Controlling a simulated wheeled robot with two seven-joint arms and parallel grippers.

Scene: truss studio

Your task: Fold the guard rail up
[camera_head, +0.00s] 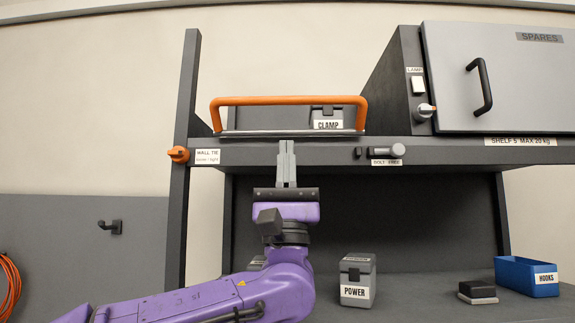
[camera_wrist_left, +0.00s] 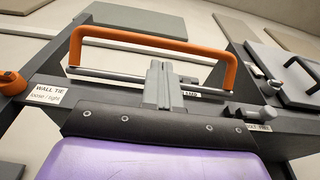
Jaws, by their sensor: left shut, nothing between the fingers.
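The orange guard rail (camera_head: 290,101) shows above the front edge of the upper shelf in the head view, its top bar level and its two ends bent down to the shelf. It also shows in the left wrist view (camera_wrist_left: 150,40), with a grey rod (camera_wrist_left: 112,74) between its lower ends. My left gripper (camera_head: 286,146) points up at the shelf's front edge, below the middle of the rail. Its fingers are shut with nothing between them. In the left wrist view the fingertips (camera_wrist_left: 160,68) overlap the grey rod; I cannot tell whether they touch it. My right gripper is not in view.
A CLAMP case (camera_head: 327,124) stands behind the rail. An orange WALL TIE knob (camera_head: 178,154) is left, and a grey bolt knob (camera_head: 397,150) is right on the shelf edge. The SPARES cabinet (camera_head: 510,80) stands right. A POWER box (camera_head: 357,278) and blue HOOKS bin (camera_head: 527,276) are below.

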